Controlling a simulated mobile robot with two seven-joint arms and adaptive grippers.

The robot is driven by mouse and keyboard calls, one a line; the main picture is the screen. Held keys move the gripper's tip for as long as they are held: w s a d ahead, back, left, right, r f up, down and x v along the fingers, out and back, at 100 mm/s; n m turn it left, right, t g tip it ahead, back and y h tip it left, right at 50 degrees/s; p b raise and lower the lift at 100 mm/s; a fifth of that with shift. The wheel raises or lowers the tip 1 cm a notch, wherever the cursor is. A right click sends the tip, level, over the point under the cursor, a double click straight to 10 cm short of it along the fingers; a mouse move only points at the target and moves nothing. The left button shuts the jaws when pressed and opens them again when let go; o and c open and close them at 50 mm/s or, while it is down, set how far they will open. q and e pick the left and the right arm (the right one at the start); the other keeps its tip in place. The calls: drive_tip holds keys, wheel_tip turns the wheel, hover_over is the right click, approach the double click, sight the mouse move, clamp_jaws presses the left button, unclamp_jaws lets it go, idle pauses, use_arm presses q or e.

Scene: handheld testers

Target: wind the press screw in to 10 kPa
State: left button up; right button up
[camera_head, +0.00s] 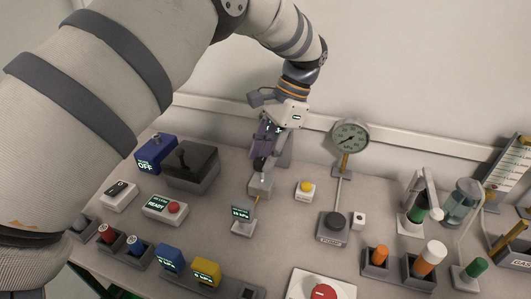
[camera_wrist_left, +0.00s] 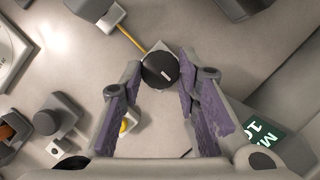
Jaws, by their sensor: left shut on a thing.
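The press screw shows in the left wrist view as a round dark knob (camera_wrist_left: 160,72) with a white mark on top. My left gripper (camera_wrist_left: 161,71) is shut on this knob, with one finger on each side. In the head view my left gripper (camera_head: 259,166) points down over a small grey block (camera_head: 261,186), and its fingers largely hide the knob. A small tilted readout (camera_head: 241,213) in front of the block has lit digits too small to read surely. My right gripper is not in view.
A yellow button (camera_head: 304,189) and a dial gauge (camera_head: 350,135) stand to the right. A dark-lidded box (camera_head: 191,166) stands to the left. Several coloured testers line the front.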

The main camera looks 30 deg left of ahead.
use_arm(q)
drive_tip(key=o, duration=1.2)
drive_tip(key=shift+c, duration=0.2)
drive_tip(key=shift+r, duration=0.1)
drive_tip(key=v, duration=1.2)
drive_tip(key=shift+s, duration=0.1)
